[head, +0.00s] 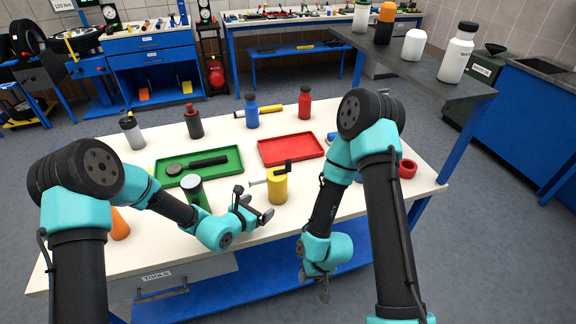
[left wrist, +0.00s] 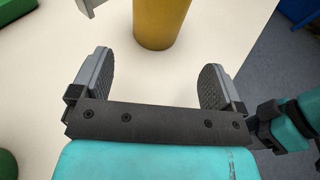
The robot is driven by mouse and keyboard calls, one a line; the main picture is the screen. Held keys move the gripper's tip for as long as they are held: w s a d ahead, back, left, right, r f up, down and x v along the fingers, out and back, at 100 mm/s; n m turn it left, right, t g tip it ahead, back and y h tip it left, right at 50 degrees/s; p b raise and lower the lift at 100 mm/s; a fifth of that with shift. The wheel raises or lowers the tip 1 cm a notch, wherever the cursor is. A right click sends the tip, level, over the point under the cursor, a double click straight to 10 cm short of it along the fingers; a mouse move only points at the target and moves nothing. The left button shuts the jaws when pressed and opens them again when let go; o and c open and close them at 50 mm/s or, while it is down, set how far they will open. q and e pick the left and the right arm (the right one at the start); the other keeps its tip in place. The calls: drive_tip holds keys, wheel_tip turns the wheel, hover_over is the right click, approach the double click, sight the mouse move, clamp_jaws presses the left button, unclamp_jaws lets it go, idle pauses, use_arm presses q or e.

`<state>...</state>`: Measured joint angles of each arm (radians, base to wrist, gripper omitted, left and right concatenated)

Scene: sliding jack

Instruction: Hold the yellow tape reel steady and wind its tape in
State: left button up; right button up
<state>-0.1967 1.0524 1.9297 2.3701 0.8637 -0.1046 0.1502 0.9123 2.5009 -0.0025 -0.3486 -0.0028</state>
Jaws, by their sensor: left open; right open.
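The yellow tape reel (head: 277,188) stands upright on the white table, with a dark crank on its top and a pale tape end sticking out to the left. My left gripper (head: 258,206) is open and empty, just to the left and front of the reel. In the left wrist view the reel's lower part (left wrist: 160,22) shows ahead of the open fingers (left wrist: 158,85), apart from them and roughly in line with the gap. My right gripper (head: 325,285) hangs low in front of the table's front edge, pointing down and away from the reel.
A green tray (head: 222,174) holding a black-handled tool lies left of the reel. A red tray (head: 290,150) lies behind it. Several bottles stand along the back. A green cylinder (head: 194,190) stands behind my left forearm, and a red ring (head: 407,168) lies at the right.

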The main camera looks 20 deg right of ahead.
sight(272, 196)
use_arm(q)
drive_tip(key=shift+w+d+t, duration=0.2)
drive_tip(key=shift+w+t, duration=0.05)
drive_tip(key=shift+t, duration=0.05)
drive_tip(key=shift+x, duration=4.95)
drive_tip(key=shift+c, duration=0.2)
drive_tip(key=c, duration=0.6)
drive_tip(key=shift+c, duration=0.2)
